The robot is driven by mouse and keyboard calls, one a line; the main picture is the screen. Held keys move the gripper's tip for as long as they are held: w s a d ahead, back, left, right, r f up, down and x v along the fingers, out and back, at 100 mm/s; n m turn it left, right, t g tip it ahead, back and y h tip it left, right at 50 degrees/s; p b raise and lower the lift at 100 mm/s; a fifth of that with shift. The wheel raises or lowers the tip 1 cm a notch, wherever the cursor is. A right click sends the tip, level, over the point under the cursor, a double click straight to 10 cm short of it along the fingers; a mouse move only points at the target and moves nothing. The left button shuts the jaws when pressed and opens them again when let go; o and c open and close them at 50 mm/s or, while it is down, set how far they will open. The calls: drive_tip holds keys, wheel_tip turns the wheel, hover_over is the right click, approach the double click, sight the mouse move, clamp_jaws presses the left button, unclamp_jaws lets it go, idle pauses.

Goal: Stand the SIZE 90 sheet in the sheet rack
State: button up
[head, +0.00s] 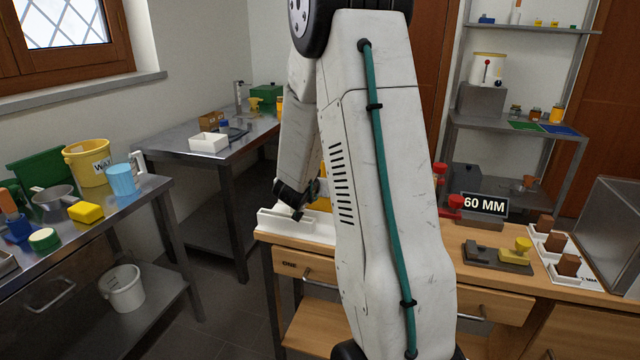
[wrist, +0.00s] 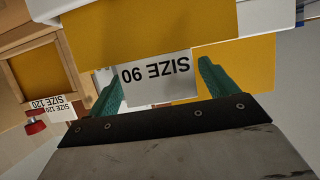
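In the wrist view, a white label reading SIZE 90 (wrist: 157,77) appears upside down against yellow sheet material (wrist: 240,62). My gripper (wrist: 162,80) has its two teal fingers spread apart, one on each side of this label. I see nothing clamped between them, though contact at the label's edges is hard to judge. In the head view my gripper (head: 297,208) hangs low over a white tray-like holder (head: 284,224) on the wooden bench. A little yellow (head: 322,203) shows beside it, mostly hidden by my arm. I cannot tell which piece is the sheet rack.
A wooden frame with a yellow face (wrist: 45,72), SIZE 120 labels (wrist: 45,106) and a red knob (wrist: 35,127) are at the wrist view's left. A 60 MM sign (head: 484,206) and wooden blocks stand on the bench's right. A steel table (head: 205,150) stands behind left.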

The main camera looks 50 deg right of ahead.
drive_tip(key=shift+a+r, duration=0.15)
drive_tip(key=shift+r, duration=0.1)
drive_tip(key=s+a+r+n+t+y, duration=0.15)
drive_tip(key=a+r+n+y, duration=0.35)
drive_tip(key=a, duration=1.2)
drive_tip(key=s+a+r+n+t+y, duration=0.1)
drive_tip(key=a+r+n+t+y, duration=0.4)
drive_tip(key=a, duration=1.1)
drive_tip(key=s+a+r+n+g+y, duration=0.1)
drive_tip(key=s+a+g+y, duration=0.4)
drive_tip(key=s, duration=0.3)
drive_tip(key=s+n+g+h, duration=0.2)
drive_tip(key=s+g, duration=0.3)
drive_tip(key=s, duration=1.1)
drive_tip(key=shift+a+r+h, duration=0.2)
drive_tip(key=shift+r+h, duration=0.1)
drive_tip(key=shift+w+g, duration=0.1)
drive_tip(key=shift+g, duration=0.15)
